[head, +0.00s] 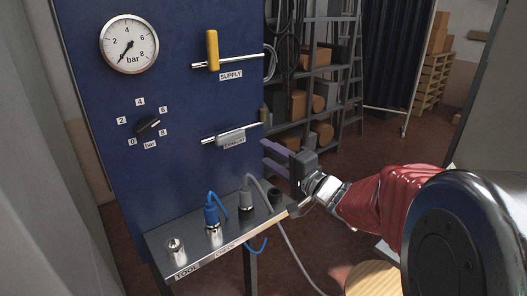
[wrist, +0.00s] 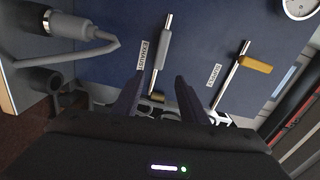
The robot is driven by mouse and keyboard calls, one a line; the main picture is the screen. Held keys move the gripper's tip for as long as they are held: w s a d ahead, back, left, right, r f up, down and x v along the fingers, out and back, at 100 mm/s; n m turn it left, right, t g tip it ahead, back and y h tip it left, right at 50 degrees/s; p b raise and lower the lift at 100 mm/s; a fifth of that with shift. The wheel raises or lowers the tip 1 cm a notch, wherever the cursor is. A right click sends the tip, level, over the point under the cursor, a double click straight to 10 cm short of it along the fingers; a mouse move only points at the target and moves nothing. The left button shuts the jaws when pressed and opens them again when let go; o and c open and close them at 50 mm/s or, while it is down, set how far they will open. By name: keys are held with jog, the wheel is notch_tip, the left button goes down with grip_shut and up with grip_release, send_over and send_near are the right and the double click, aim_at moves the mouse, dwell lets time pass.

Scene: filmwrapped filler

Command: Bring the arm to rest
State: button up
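My gripper (head: 266,155) is at the right edge of the blue panel (head: 105,95), just right of the exhaust handle and above the shelf. In the wrist view my gripper (wrist: 158,80) has its two dark fingers spread with nothing between them. The grey exhaust handle (head: 232,137) lies along its pipe; it also shows in the wrist view (wrist: 163,48), beyond the fingertips. The yellow supply handle (head: 212,50) stands across its pipe; it is right of the fingers in the wrist view (wrist: 255,64). My red-sleeved arm reaches in from the right.
A metal shelf (head: 163,252) below the panel carries a blue plug (head: 211,210), a grey plug (head: 246,196) and a bare fitting (head: 175,247); hoses hang from the plugs. The panel has a gauge (head: 129,44) and a black knob (head: 148,125). Storage racks (head: 345,65) stand behind.

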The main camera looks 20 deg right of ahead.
jog(key=shift+s, duration=0.1)
dwell(0.3)
jog(key=d+f+n+g+h, duration=0.2)
jog(key=d+f+n+h, duration=0.1)
jog(key=d+f+h, duration=0.5)
jog(key=s+d+f+n+g+h, duration=0.3)
jog(key=s+d+f+g, duration=0.2)
jog(key=s, duration=0.4)
jog(key=s+a+n+g+y, duration=0.1)
jog(key=s+a+n+g, duration=0.1)
jog(key=s+a, duration=0.35)
jog(key=s+a+n+g, duration=0.2)
jog(key=s+g, duration=0.1)
jog(key=s, duration=0.5)
jog(key=s+a+r+n+t+y, duration=0.1)
jog(key=s+a+r+n+y, duration=0.1)
jog(key=s+a+r, duration=0.2)
jog(key=shift+s+a+y, duration=0.3)
jog(key=shift+s+a, duration=0.8)
jog(key=shift+a, duration=1.25)
